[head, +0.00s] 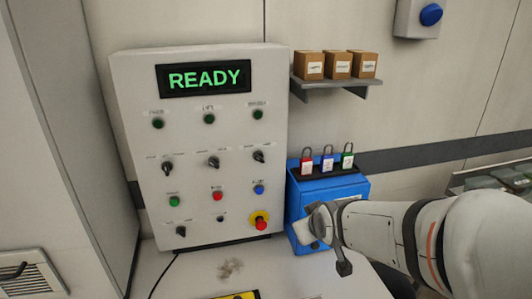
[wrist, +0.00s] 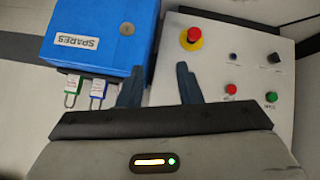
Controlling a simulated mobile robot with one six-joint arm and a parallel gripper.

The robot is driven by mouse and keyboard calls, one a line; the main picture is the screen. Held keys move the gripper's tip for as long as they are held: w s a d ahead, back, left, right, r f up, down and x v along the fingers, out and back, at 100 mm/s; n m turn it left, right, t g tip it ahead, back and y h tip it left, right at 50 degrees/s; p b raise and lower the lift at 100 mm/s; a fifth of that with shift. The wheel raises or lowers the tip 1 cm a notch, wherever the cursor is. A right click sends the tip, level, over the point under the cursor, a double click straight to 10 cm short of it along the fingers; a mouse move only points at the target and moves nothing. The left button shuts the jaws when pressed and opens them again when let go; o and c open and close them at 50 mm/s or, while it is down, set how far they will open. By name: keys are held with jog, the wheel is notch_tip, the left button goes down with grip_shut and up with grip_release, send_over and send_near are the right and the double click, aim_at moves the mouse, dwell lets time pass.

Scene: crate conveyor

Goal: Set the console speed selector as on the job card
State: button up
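The grey console (head: 130,90) stands against the wall with a green "READY" display (head: 205,78). A middle row holds three black selector knobs, left (head: 168,167), middle (head: 213,162) and right (head: 258,156); another black knob (head: 181,231) sits at lower left. Their labels are too small to read, so I cannot tell which is the speed selector. I cannot make out a job card. My gripper (head: 322,240) is in front of the blue box, right of the console, touching no knob. In the wrist view its two dark fingers (wrist: 158,78) are apart and empty.
The blue box (head: 330,188), marked "SPARES" in the wrist view, carries several padlocks. A red emergency stop (head: 260,221) on yellow sits at the console's lower right. A shelf (head: 338,88) holds three cartons. The space before the console face is clear.

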jog(key=w+a+r+n+t+y, duration=0.25)
jog(key=w+a+n+t, duration=0.2)
jog(key=w+a, duration=0.3)
jog(key=n+t+y, duration=0.1)
jog(key=n+t, duration=0.1)
jog(key=t, duration=0.2)
send_near(259, 159)
jog(key=w, duration=0.1)
jog(key=p+x, duration=0.2)
jog(key=x, duration=0.5)
jog(key=shift+w+a, duration=0.25)
jog(key=shift+c, duration=0.2)
grip_shut()
jog(key=shift+d, duration=0.1)
